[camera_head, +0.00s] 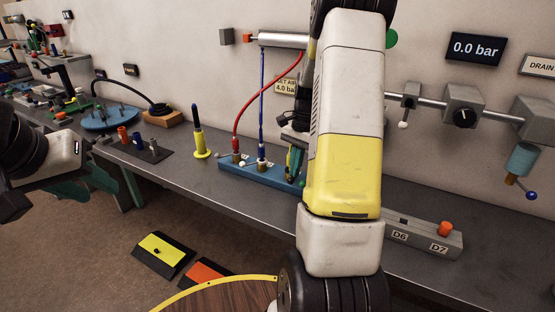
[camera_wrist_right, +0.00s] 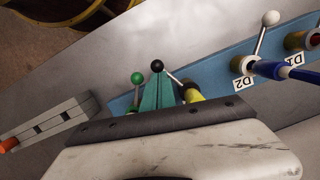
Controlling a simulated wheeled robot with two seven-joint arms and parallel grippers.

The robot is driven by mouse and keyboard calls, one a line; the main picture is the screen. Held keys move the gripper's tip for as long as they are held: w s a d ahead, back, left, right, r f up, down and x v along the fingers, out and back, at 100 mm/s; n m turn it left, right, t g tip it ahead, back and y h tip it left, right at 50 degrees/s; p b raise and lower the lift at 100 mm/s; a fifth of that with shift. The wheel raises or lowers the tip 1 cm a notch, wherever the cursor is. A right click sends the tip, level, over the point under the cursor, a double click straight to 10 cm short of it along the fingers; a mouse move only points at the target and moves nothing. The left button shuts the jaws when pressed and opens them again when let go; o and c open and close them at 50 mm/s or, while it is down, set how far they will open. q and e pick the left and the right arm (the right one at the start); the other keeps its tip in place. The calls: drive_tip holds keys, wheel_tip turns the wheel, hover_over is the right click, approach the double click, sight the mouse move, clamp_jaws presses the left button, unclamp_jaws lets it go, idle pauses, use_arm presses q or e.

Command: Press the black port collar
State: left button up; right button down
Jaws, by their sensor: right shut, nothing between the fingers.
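The blue manifold (camera_head: 238,176) lies on the bench, and it also shows in the wrist view (camera_wrist_right: 215,78). My right gripper (camera_head: 295,162) is shut and empty, its teal fingers over the manifold's right part. In the wrist view the gripper (camera_wrist_right: 157,92) is beside a yellow fitting (camera_wrist_right: 192,91). A black-balled lever (camera_wrist_right: 157,67) and a green-balled lever (camera_wrist_right: 138,78) show at its fingertips. I cannot pick out the black port collar; my fingers and arm hide part of the manifold.
A red hose (camera_head: 251,100) and a blue hose (camera_head: 262,95) rise from the manifold. A yellow and blue tool (camera_head: 200,140) stands to its left. A grey block marked D6 and D7 (camera_head: 422,238) lies to its right. The bench front is clear.

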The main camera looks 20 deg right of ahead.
drive_tip(key=shift+a+m, duration=0.35)
drive_tip(key=shift+m, duration=0.45)
drive_tip(key=w+a+m, duration=0.1)
drive_tip(key=m, duration=0.2)
drive_tip(key=w+a+m+t, duration=0.1)
drive_tip(key=m, duration=0.2)
drive_tip(key=a+m+t, duration=0.1)
drive_tip(key=m, duration=0.2)
drive_tip(key=shift+w+a, duration=0.15)
drive_tip(key=shift+w, duration=0.25)
drive_tip(key=shift+s+d, duration=0.1)
drive_tip(key=shift+d, duration=0.7)
